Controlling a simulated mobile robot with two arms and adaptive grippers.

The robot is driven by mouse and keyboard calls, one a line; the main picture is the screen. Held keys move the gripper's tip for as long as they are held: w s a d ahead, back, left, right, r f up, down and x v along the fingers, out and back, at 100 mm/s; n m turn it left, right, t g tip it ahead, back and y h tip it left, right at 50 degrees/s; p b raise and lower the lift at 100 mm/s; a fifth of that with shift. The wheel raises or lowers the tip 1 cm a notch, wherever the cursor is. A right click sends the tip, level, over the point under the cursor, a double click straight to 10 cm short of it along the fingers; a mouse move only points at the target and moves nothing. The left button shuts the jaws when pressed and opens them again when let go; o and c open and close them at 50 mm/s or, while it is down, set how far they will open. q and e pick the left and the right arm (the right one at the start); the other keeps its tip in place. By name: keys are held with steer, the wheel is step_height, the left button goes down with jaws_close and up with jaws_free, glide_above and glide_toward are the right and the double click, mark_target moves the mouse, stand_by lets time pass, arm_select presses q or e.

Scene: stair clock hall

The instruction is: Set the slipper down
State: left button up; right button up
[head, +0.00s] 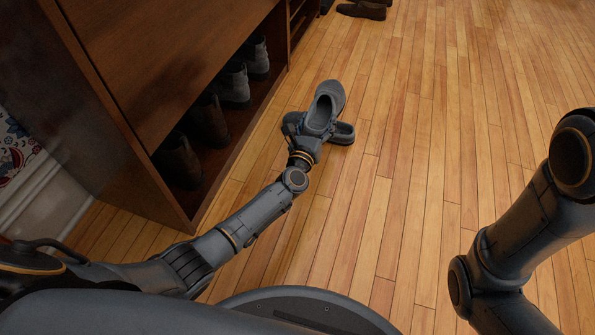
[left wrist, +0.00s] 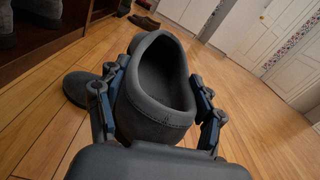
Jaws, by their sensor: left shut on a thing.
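A grey slipper (head: 327,99) is held in my left gripper (head: 310,136), its toe pointing away from me and its opening facing up. In the left wrist view the slipper (left wrist: 176,112) sits heel-first between the two fingers, which press on its sides. A second grey slipper (head: 344,133) lies on the floor, partly hidden under the held one in the head view. The left wrist view shows it (left wrist: 78,88) at the left. Whether the held slipper touches it or the floor, I cannot tell. My right arm is at the right; its gripper is out of view.
A dark wooden shoe cabinet (head: 165,75) stands on the left, with several shoes (head: 233,85) on its low shelf. Brown shoes (head: 362,10) lie on the floor at the far end. The wooden floor (head: 410,150) to the right of the slippers is clear.

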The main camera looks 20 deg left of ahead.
arm_select(q)
steer(key=s, duration=0.1)
steer(key=s+a+f, duration=0.1)
steer(key=s, duration=0.1)
steer(key=s+f, duration=0.1)
steer(key=shift+s+a+f+b, duration=0.2)
steer(key=shift+a+b, duration=0.15)
steer(key=shift+b, duration=0.05)
steer(key=s+a+f+b, duration=0.2)
steer(key=s+f+b, duration=0.3)
steer(key=f+b, duration=0.2)
steer(key=shift+s+f, duration=0.2)
steer(key=shift+f, duration=0.75)
steer(key=shift+f+b, duration=0.5)
steer(key=shift+f, duration=0.2)
steer(key=o, duration=1.2)
